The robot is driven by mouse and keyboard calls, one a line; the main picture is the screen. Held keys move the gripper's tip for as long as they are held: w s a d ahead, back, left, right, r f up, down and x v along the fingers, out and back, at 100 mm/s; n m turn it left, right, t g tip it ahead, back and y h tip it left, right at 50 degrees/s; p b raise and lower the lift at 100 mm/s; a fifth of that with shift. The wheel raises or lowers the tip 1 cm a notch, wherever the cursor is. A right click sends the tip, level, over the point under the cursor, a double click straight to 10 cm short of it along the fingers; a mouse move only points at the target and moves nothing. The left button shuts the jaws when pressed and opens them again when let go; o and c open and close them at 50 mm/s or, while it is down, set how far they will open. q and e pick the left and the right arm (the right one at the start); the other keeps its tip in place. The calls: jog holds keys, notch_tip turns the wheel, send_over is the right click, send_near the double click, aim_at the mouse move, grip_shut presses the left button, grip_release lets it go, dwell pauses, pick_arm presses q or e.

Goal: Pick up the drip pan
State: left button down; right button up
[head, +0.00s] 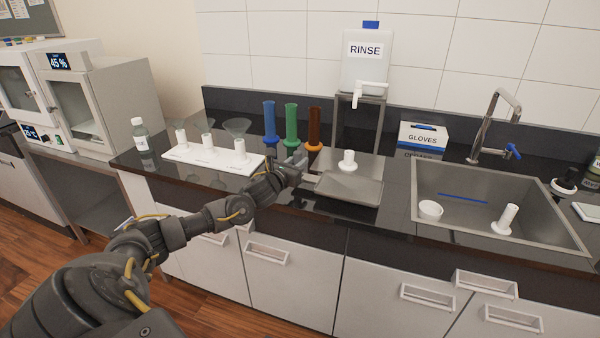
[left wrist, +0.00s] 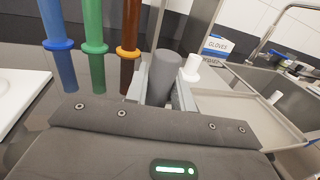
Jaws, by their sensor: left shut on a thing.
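The drip pan (head: 348,190) is a shallow grey metal tray at the counter's front edge, before the rinse stand. In the left wrist view the pan (left wrist: 262,118) extends to the right of my gripper. My left gripper (head: 300,163) is at the pan's left side. In the left wrist view it is shut on the pan's thick grey round handle (left wrist: 163,76), which stands between the fingers. I cannot tell whether the pan is clear of the counter. My right gripper is out of view.
Blue, green and orange-brown cylinders (head: 291,124) stand close behind my left gripper. A white funnel rack (head: 212,160) is to the left. A white flanged piece (head: 348,161) stands behind the pan, below the rinse jug (head: 366,62). The sink (head: 465,190) is to the right.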

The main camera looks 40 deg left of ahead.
pick_arm(q)
jog(key=s+d+r+b, duration=0.3)
jog(key=s+d+r, duration=0.5)
jog(key=d+r, duration=0.2)
jog(key=shift+s+d+r, duration=0.15)
jog(key=shift+d+r, duration=0.05)
jog(key=shift+d, duration=0.4)
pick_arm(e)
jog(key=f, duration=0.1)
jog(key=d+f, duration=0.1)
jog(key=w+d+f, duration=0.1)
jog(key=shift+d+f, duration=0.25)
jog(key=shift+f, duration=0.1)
pick_arm(q)
jog(key=c, duration=1.8)
grip_release()
grip_shut()
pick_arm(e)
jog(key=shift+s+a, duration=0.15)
